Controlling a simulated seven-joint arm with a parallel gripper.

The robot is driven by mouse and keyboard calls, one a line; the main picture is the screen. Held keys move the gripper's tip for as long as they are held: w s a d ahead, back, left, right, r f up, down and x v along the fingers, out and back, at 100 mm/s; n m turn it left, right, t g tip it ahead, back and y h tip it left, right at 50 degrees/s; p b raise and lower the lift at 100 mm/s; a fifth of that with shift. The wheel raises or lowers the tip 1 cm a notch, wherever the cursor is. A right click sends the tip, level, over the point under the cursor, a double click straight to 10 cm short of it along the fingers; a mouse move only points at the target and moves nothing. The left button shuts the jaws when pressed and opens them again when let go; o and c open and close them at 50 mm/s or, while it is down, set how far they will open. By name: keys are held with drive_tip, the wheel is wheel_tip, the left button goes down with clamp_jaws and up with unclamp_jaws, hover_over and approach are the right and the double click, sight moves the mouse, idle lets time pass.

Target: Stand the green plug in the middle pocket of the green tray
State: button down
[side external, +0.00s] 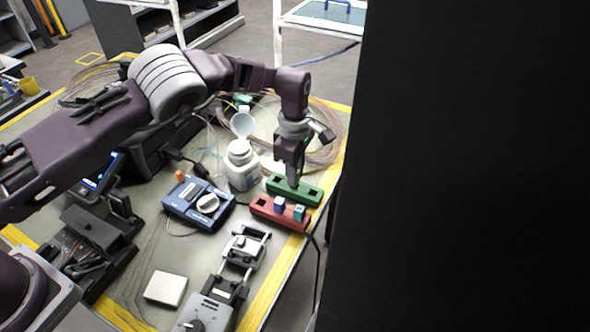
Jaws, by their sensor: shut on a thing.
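The green tray (309,200) lies near the right edge of the table. My gripper (293,183) points down over its middle, with the fingertips at or just above the middle pocket. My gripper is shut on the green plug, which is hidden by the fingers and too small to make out. I cannot tell whether the plug is inside the pocket or touching the tray. The tray's outer pockets, one on each side of the fingers, look dark and empty.
A white bottle (242,168) stands close on the left. A blue device (190,205) lies further left. A black panel (470,170) blocks the right side.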

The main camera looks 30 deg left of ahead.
drive_tip(key=shift+f, duration=0.95)
idle(0.6)
drive_tip(key=c, duration=1.2)
unclamp_jaws()
drive_tip(key=shift+r, duration=0.1)
drive_tip(key=shift+r, duration=2.95)
